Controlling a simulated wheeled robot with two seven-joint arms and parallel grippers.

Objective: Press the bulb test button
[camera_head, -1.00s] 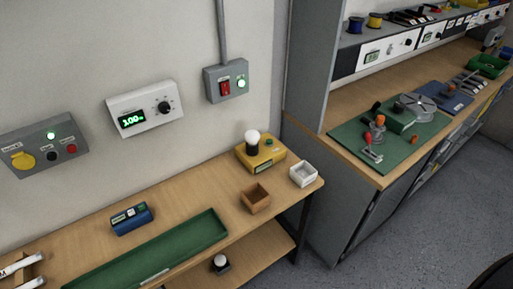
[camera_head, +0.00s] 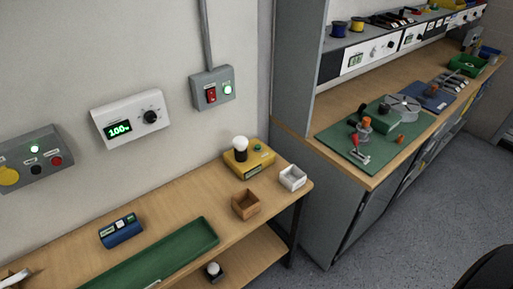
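A yellow bulb tester box (camera_head: 249,160) stands at the back right of the wooden bench. A white bulb (camera_head: 240,143) sits upright in a dark socket on its left part and looks unlit. A small green button (camera_head: 257,147) shows on its top, right of the bulb.
A brown wooden box (camera_head: 246,204) and a white box (camera_head: 292,178) stand in front of the tester. A green tray (camera_head: 170,250) and a blue meter (camera_head: 121,230) lie further left. A red-switch box (camera_head: 212,89) hangs on the wall. A second bench (camera_head: 300,108) stands right.

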